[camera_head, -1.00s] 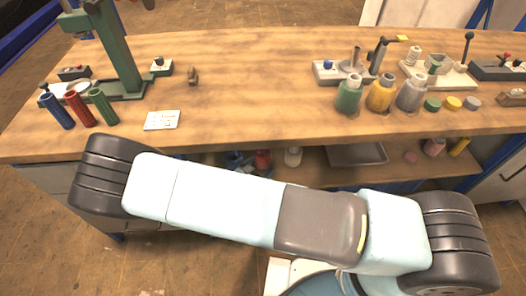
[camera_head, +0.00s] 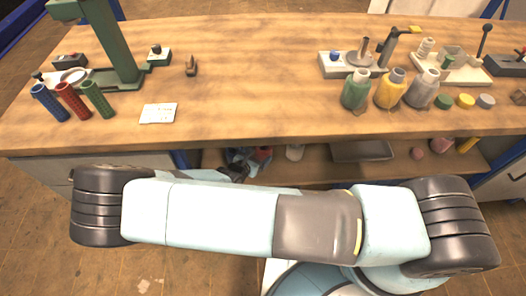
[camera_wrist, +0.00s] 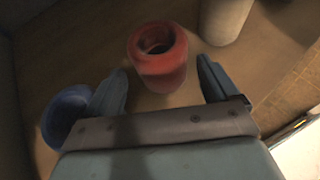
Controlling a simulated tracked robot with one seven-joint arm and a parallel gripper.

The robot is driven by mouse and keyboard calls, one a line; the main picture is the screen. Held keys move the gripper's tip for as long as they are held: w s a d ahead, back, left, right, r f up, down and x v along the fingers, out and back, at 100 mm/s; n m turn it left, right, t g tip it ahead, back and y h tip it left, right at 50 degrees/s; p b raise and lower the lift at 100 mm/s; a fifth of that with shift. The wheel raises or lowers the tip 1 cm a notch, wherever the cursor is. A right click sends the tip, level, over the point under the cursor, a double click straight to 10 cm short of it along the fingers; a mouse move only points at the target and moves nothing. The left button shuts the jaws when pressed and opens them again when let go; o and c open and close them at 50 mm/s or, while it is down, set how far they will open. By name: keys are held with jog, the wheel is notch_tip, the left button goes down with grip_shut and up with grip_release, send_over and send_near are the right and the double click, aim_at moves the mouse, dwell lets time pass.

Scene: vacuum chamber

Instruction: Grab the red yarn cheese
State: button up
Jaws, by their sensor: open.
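The red yarn cheese (camera_wrist: 160,67) stands on the lower shelf as a short red cylinder with a dark round hole in its top. It shows in the wrist view just ahead of and between the fingertips of my gripper (camera_wrist: 163,84), with a gap to the right finger. Whether the left finger touches it, I cannot tell. My gripper is open and empty. In the head view my gripper (camera_head: 237,170) is at the shelf's front, and the red yarn cheese (camera_head: 263,152) is partly hidden.
A blue cheese (camera_wrist: 62,117) stands close beside the left finger. A pale cheese (camera_wrist: 224,20) stands behind right. The worktop (camera_head: 240,110) overhangs the shelf (camera_head: 310,172). A grey tray (camera_head: 362,151) lies farther right on the shelf.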

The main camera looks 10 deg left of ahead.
jog(key=shift+x, duration=2.9)
jog(key=shift+c, duration=0.4)
jog(key=c, duration=0.8)
